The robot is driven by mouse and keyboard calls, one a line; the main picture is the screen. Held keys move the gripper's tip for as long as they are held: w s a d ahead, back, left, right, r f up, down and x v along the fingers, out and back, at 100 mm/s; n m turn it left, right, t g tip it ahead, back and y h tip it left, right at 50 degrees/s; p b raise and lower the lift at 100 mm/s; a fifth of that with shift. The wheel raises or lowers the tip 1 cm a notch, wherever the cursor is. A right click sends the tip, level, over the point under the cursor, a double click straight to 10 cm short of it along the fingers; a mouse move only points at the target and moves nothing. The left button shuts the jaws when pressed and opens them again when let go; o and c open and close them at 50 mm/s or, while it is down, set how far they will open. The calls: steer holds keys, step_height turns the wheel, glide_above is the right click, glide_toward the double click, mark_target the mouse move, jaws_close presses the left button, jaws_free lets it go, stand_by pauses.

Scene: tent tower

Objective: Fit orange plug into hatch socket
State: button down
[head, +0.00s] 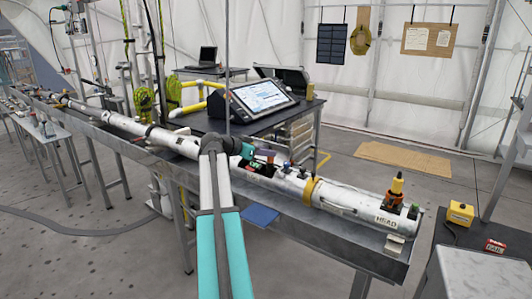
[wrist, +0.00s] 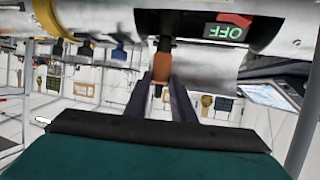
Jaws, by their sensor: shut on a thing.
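My gripper (wrist: 164,85) is shut on the orange plug (wrist: 161,68), which looks brownish orange in the wrist view. The plug's dark end points at the dark hatch opening (wrist: 185,22) in the white tube. The end overlaps the opening's edge in the picture; I cannot tell whether it touches or has entered. The socket itself is not clearly visible. Beside the plug, a red part (wrist: 235,19) and a green OFF label (wrist: 226,32) show upside down in the hatch. In the head view my gripper (head: 248,156) is at the hatch (head: 262,168), and the plug is not clear.
The long white tube (head: 345,199) lies along a metal bench, with a yellow ring (head: 313,189) and an orange-topped fitting (head: 396,190) near its HEAD end. A black table with a tilted screen (head: 262,97) stands behind. A blue pad (head: 260,215) lies below the hatch.

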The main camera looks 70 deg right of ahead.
steer(key=shift+f+b, duration=0.35)
steer(key=shift+f, duration=0.1)
steer(key=c, duration=1.4)
jaws_free()
steer(key=shift+c, duration=0.2)
steer(key=b+v, duration=0.1)
steer(key=v, duration=1.3)
steer(key=shift+b, duration=0.35)
steer(key=shift+w+f, duration=0.1)
